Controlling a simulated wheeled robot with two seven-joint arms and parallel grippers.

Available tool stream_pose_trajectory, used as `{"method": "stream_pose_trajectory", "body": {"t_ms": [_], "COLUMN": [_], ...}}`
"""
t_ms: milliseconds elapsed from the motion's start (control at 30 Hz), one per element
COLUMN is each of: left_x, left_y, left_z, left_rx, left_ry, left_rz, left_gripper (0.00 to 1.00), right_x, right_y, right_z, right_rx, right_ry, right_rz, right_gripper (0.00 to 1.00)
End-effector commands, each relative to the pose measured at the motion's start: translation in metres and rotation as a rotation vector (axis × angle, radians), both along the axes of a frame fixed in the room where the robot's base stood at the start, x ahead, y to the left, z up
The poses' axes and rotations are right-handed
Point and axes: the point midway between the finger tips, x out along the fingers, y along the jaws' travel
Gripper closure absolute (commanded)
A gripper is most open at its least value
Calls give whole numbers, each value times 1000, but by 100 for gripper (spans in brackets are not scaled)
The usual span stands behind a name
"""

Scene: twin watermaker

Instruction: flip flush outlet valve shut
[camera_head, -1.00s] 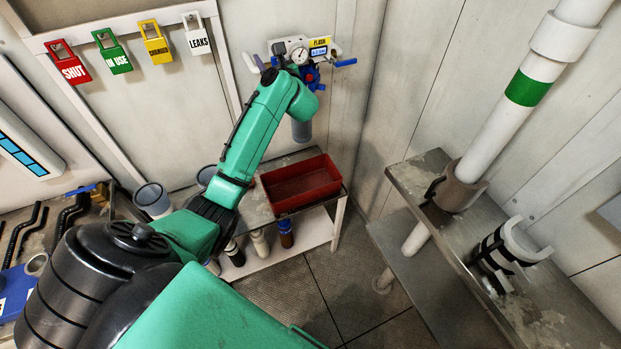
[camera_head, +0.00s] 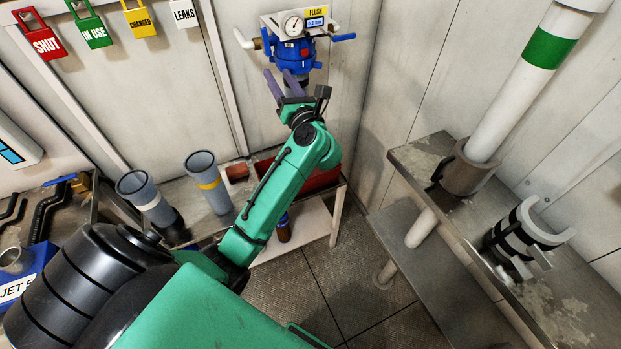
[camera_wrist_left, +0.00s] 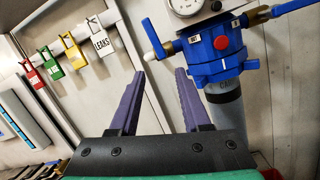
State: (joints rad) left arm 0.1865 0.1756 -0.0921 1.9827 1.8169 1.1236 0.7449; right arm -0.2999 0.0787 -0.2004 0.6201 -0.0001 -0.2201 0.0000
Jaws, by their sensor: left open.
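The blue flush unit (camera_head: 295,55) is on the back wall, with a round gauge and a FLUSH label above it. A blue lever (camera_head: 342,37) sticks out sideways on its right; in the left wrist view this lever (camera_wrist_left: 285,8) slants up to the right. A white pipe elbow (camera_head: 243,40) is on its left side. My left gripper (camera_head: 279,75) has purple fingers, is open and empty, and is just below and left of the unit, apart from the levers. In the left wrist view its fingers (camera_wrist_left: 160,73) point upward, left of the blue body.
Two grey cups (camera_head: 202,165) stand left of my arm. Coloured tags (camera_head: 92,32) hang on the wall at the upper left. A metal bench (camera_head: 430,165) with a white pipe is at the right.

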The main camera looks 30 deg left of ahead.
Motion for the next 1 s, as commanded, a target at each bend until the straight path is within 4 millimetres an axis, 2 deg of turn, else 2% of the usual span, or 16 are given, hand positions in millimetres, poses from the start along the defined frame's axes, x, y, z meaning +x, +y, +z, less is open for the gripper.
{"method": "stream_pose_trajectory", "body": {"t_ms": [33, 200, 367, 500, 733, 1000], "left_x": [4, 16, 23, 27, 30, 25], "left_y": [0, -6, -13, -22, -39, -56], "left_z": [-16, -60, -91, -124, -185, -245], "left_rx": [66, 314, 478, 619, 855, 1061], "left_ry": [58, 260, 395, 518, 721, 895], "left_rz": [2, -10, -32, -65, -140, -231], "left_gripper": [52, 52, 52, 52, 52, 52], "right_x": [0, 0, 0, 0, 0, 0], "right_y": [0, 0, 0, 0, 0, 0], "right_z": [-4, -10, -14, -17, -23, -28], "right_rx": [0, 0, 0, 0, 0, -1], "right_ry": [0, 0, 0, 0, 0, 0], "right_rz": [0, 0, 0, 0, -1, -1], "right_gripper": [50, 50, 50, 50, 50, 50]}}
